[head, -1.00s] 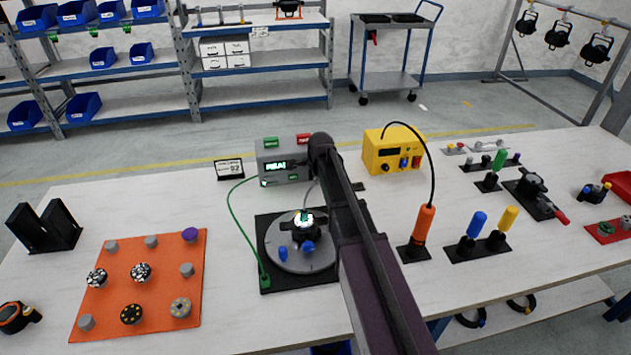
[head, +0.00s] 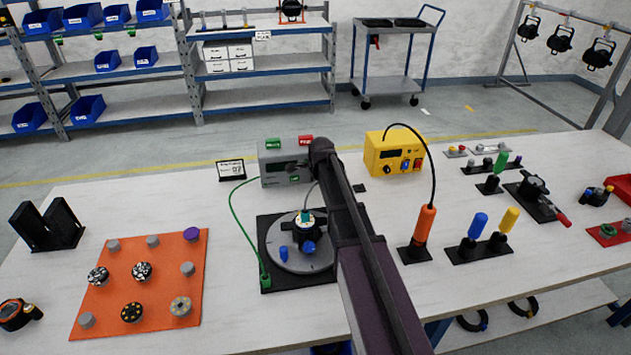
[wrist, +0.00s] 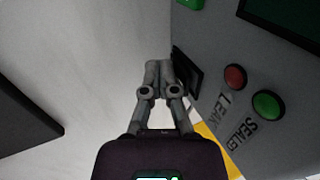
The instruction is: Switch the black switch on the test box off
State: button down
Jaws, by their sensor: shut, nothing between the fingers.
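The test box is a grey box (head: 270,178) at the back middle of the table, with a dark display and green and red tabs on top. My arm covers its right side in the head view. In the wrist view, the grey face of the test box (wrist: 215,65) carries a red and a green round button marked LEAK and SEALED. The black switch (wrist: 188,72) sits beside these buttons. My gripper (wrist: 159,68) is shut and empty, its fingertips right beside the switch. I cannot tell whether they touch it. The switch is not discernible in the head view.
A green cable runs from the test box to a black plate with a round grey fixture (head: 290,262) in front. A yellow box (head: 380,155) stands to the right, with an orange-handled tool (head: 425,222) before it. An orange mat (head: 105,300) with several knobs lies at left.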

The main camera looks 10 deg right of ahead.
jog(key=shift+w+d+r+p, duration=0.1)
jog(key=shift+d+r+p, duration=0.1)
jog(key=shift+r+p, duration=0.55)
jog(key=shift+s+a+r, duration=0.1)
jog(key=shift+s, duration=0.6)
jog(key=s+r+p, duration=0.2)
jog(key=s, duration=0.1)
jog(key=shift+s, duration=0.15)
jog(key=p+v, duration=0.8)
jog(key=shift+w+r, duration=0.25)
jog(key=shift+w, duration=0.1)
jog(key=shift+a, duration=0.15)
